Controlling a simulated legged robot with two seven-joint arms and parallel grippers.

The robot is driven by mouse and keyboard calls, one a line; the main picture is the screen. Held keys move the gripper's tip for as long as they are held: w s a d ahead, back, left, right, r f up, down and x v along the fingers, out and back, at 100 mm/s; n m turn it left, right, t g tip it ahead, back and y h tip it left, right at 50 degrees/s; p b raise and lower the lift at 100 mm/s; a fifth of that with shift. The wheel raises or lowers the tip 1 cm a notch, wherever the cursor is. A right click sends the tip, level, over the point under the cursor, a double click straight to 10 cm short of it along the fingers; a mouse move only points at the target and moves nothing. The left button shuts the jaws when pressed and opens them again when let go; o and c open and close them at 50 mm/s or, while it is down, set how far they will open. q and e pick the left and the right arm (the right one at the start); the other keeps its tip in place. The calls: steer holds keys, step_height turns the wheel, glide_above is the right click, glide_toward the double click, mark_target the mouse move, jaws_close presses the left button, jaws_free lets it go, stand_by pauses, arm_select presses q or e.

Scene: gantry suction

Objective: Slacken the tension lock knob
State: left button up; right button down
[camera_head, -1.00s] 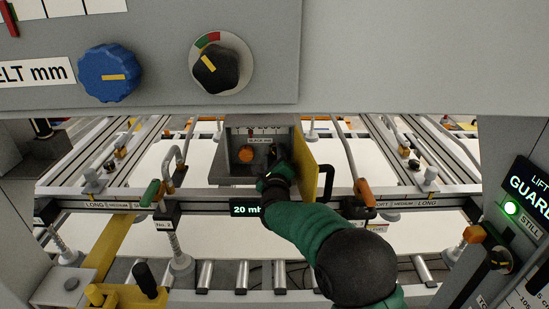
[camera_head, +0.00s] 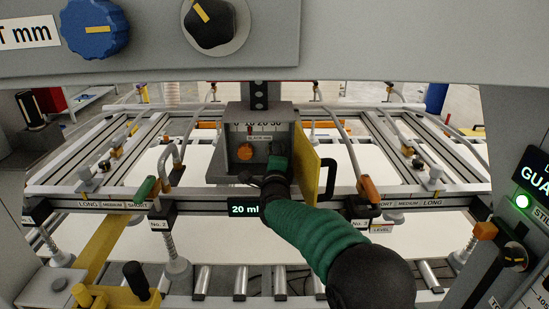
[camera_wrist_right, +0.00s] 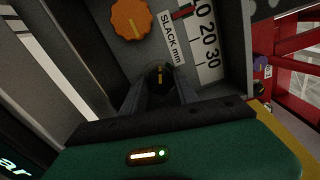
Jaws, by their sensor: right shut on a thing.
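A grey box (camera_head: 217,160) on the gantry rail holds a scale, an orange knob (camera_head: 245,151) and a small black knob. The black knob, with a yellow mark, shows in the right wrist view (camera_wrist_right: 158,72). My right gripper (camera_head: 276,166) reaches into the box and is shut on the black knob, one finger on each side. In the head view the gripper mostly hides this knob. The orange knob (camera_wrist_right: 130,19), the "SLACK mm" label (camera_wrist_right: 171,38) and its scale (camera_wrist_right: 207,45) lie beyond the fingers. My left gripper is not in view.
The box's yellow door (camera_head: 306,165) stands open just right of my right gripper, with a black handle (camera_head: 328,178) beyond it. The rail (camera_head: 110,207) carries several suction cups and levers. Above hangs a panel with a blue knob (camera_head: 94,28) and a black selector (camera_head: 210,24).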

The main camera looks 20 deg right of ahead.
steer(key=shift+f+n, duration=0.3)
steer(key=shift+f, duration=0.15)
steer(key=c, duration=1.3)
jaws_free()
steer(key=shift+a, duration=0.1)
steer(key=o, duration=0.4)
steer(key=shift+r, duration=0.1)
steer(key=shift+c, duration=0.2)
steer(key=shift+r, duration=0.1)
steer(key=shift+r, duration=0.1)
steer(key=shift+s, duration=0.2)
steer(key=b+v, duration=0.5)
steer(key=v, duration=1.1)
steer(key=shift+s, duration=0.2)
